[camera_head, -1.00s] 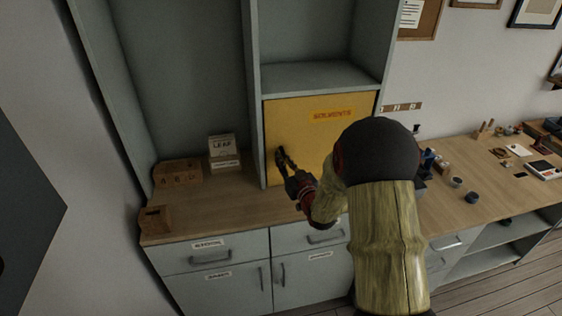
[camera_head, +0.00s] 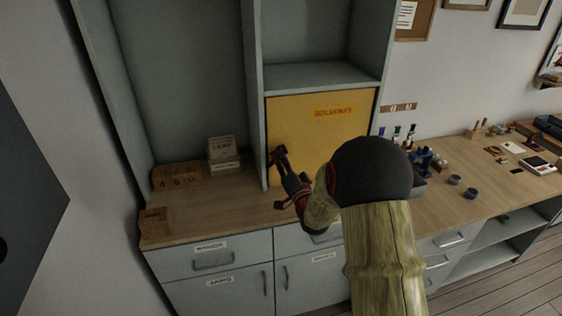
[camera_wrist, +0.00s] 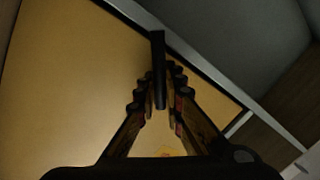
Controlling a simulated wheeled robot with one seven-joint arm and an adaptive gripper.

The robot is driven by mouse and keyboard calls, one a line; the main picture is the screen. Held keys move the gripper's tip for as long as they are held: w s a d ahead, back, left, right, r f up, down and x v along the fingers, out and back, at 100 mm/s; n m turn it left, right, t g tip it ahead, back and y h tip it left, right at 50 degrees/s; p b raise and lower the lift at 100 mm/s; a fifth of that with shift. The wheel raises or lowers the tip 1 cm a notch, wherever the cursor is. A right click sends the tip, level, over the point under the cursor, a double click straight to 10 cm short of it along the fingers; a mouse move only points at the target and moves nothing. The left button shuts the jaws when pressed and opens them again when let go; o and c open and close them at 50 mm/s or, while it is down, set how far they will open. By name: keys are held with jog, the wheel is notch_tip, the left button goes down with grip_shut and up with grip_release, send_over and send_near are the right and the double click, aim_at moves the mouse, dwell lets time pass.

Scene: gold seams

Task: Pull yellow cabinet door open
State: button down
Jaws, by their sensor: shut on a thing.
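The yellow cabinet door (camera_head: 312,135) sits in the grey shelf unit, with a "SOLVENTS" label near its top right. It looks shut or nearly so; I cannot tell whether there is a small gap. In the wrist view the yellow door (camera_wrist: 70,80) fills the left and middle. Its dark bar handle (camera_wrist: 158,60) stands between my fingers. My gripper (camera_head: 281,157) is at the door's left edge. In the wrist view my gripper (camera_wrist: 156,90) is shut on the handle, one finger on each side. In the head view my gripper hides most of the handle.
Wooden boxes (camera_head: 178,176) and a white "LEAF" box (camera_head: 222,150) stand on the wooden counter (camera_head: 225,205) left of the door. Grey drawers (camera_head: 212,255) are below. Bottles and small cups (camera_head: 455,179) stand on the right. My arm covers the door's lower right.

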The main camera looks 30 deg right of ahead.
jog(key=m, duration=0.1)
jog(key=m+h+b, duration=0.1)
jog(key=m, duration=0.3)
jog(key=shift+a+r+h+b, duration=0.25)
jog(key=shift+r+h+b, duration=0.05)
jog(key=shift+b, duration=0.05)
jog(key=shift+r+m+h+b, duration=0.15)
jog(key=shift+m+b, duration=0.1)
jog(key=shift+m, duration=0.55)
jog(key=shift+r+m+h+b, duration=0.15)
jog(key=shift+m+b, duration=0.05)
jog(key=shift+m, duration=0.6)
jog(key=s+d+n+y, duration=0.1)
jog(key=s+y, duration=0.1)
jog(key=s, duration=1.4)
jog(key=c, duration=2)
grip_release()
jog(key=shift+d, duration=0.1)
jog(key=shift+o, duration=0.5)
